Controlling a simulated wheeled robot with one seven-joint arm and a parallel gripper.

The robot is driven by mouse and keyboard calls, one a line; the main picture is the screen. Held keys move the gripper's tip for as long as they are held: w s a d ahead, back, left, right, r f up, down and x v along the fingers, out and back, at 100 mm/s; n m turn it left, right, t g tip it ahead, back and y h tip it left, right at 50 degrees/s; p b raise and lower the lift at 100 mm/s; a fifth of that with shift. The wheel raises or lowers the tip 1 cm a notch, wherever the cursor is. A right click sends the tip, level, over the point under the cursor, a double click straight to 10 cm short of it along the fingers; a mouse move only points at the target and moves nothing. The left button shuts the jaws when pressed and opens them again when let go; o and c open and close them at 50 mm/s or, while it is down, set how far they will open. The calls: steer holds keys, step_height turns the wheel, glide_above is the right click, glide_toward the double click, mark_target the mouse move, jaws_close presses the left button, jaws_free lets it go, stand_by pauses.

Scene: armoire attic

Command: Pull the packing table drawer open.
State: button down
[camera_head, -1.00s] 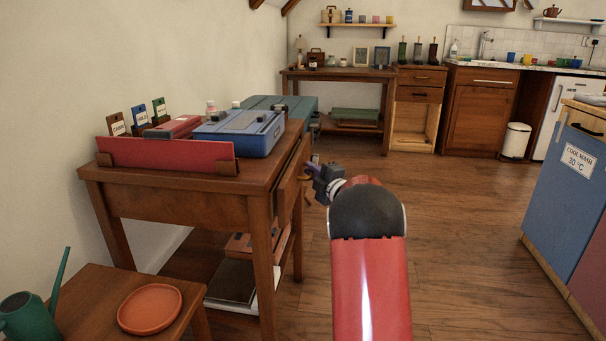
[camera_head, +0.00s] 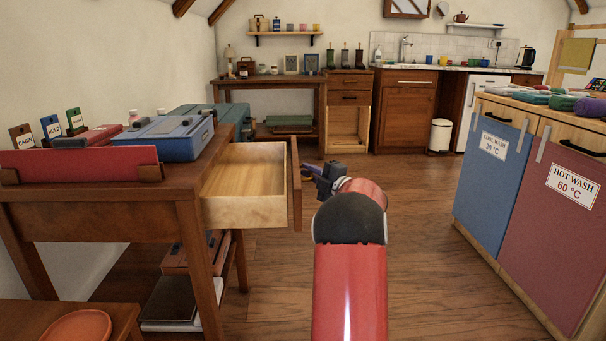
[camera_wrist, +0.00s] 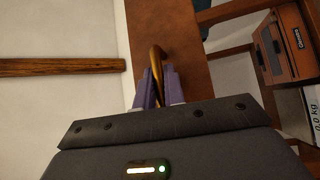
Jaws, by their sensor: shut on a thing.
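The packing table (camera_head: 110,190) is a brown wooden table at the left of the head view. Its drawer (camera_head: 246,190) stands well out from the table's right side, showing a pale, empty wooden inside. My gripper (camera_head: 308,172) is at the outer side of the drawer's dark front panel (camera_head: 296,185). In the wrist view my gripper (camera_wrist: 158,88) is shut on the brass drawer handle (camera_wrist: 156,62), which passes between the two purple-grey fingers. The drawer front also shows in the wrist view (camera_wrist: 185,50).
A stool with an orange dish (camera_head: 75,327) is at front left. Blue and red laundry bins (camera_head: 490,165) stand at right. Wooden floor between table and bins is free.

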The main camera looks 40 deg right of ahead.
steer(key=shift+f, duration=0.1)
steer(key=c, duration=1.8)
jaws_free()
steer(key=shift+o, duration=0.2)
steer(key=r+v, duration=0.1)
steer(key=v, duration=0.6)
steer(key=shift+s+f, duration=0.4)
steer(key=shift+f, duration=0.15)
